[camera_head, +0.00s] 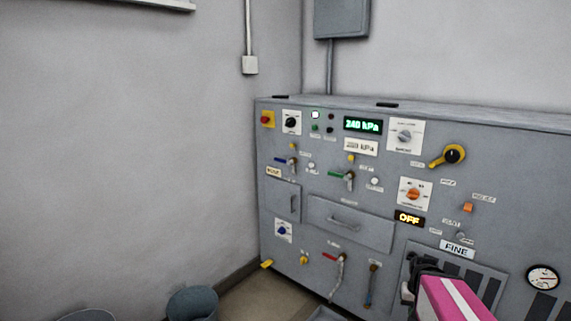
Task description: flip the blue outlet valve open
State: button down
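A small valve with a blue lever (280,159) sits on the upper left of the grey panel front (330,285). Its lever points left, roughly level, from a metal body. Its label is too small to read. My gripper (412,287) shows in part at the bottom right, dark beside a pink, white-striped part of my arm. It is well right of and below the blue lever, apart from it. Its fingertips are not clear.
A green lever valve (335,174) and a red lever valve (330,256) are nearby. A yellow crank (447,156), knobs, drawer handle (343,222) and gauge (543,277) stick out. A bin (193,303) stands on the floor. The space before the panel's upper left is clear.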

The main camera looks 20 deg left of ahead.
aim_at(290, 162)
jog(key=j+u, duration=0.1)
jog(key=u, duration=0.3)
jog(key=i+u, duration=0.15)
jog(key=u, duration=0.25)
jog(key=i+j+u, duration=0.1)
jog(key=u, duration=0.3)
jog(key=i+u, duration=0.1)
jog(key=u, duration=0.3)
